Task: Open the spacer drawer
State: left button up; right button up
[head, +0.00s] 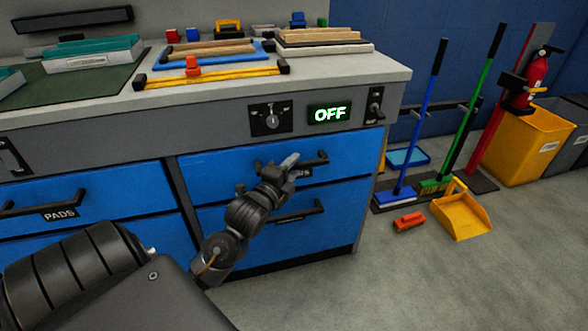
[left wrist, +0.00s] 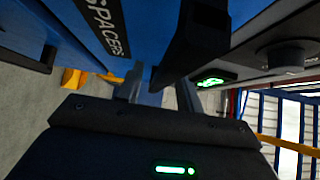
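The spacer drawer (head: 230,168) is the blue upper right drawer under the worktop, and its front looks flush and shut. Its dark bar handle (head: 312,162) shows in the head view, and its label is mostly hidden behind my left gripper (head: 291,160). In the left wrist view the SPACERS label (left wrist: 108,28) is clear, and the dark handle (left wrist: 196,40) comes down towards my fingers. My left gripper's two grey fingers (left wrist: 160,88) stand apart, with the handle's end between or just before them; contact cannot be told. My right gripper is out of view.
A lower blue drawer with its own handle (head: 300,211) is below, and the PADS drawer (head: 120,200) is to the left. An OFF display (head: 329,114) and a knob (head: 271,120) sit above. A yellow dustpan (head: 462,212) and an orange block (head: 409,222) lie on the floor to the right.

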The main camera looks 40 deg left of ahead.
pick_arm(q)
jog(key=shift+w, duration=0.4)
jog(key=shift+c, duration=0.3)
grip_shut()
